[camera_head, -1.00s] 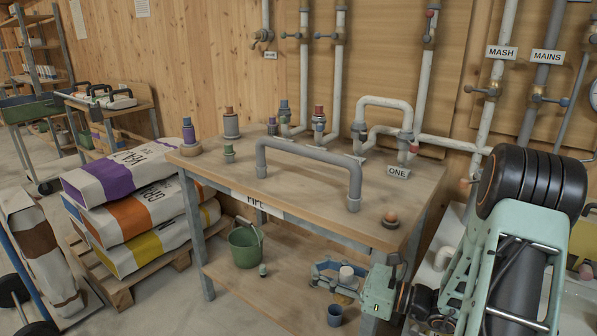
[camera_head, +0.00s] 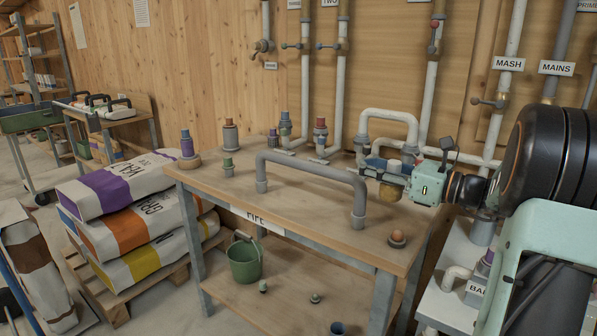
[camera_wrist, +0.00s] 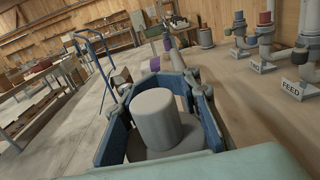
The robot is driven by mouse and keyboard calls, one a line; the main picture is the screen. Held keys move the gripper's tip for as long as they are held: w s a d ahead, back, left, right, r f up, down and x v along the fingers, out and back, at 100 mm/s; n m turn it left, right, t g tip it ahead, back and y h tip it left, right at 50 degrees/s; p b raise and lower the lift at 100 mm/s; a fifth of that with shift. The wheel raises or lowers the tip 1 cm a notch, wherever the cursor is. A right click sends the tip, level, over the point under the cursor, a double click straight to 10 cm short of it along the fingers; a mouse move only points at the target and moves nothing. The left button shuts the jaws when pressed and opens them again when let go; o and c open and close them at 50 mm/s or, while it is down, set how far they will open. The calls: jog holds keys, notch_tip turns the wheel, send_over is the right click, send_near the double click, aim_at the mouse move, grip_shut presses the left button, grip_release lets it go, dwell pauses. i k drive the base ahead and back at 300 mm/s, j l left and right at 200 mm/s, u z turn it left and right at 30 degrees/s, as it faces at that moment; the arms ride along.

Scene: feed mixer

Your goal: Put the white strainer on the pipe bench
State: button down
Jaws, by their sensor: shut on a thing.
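My gripper (camera_head: 385,170) is shut on the white strainer, above the right part of the pipe bench (camera_head: 300,208). In the wrist view, the white strainer (camera_wrist: 155,118) is a pale cylinder on a wider round base, between the blue fingers of my gripper (camera_wrist: 152,105). In the head view the fingers mostly hide it. A gap between it and the bench top cannot be judged exactly, but it looks held above the wood.
A grey bent pipe (camera_head: 310,170) arches across the bench top. Several fittings and wall pipes line the back. The front middle top is clear. A green bucket (camera_head: 245,260) stands on the lower shelf.

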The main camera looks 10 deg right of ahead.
aim_at(315, 182)
jog(key=i, duration=0.9)
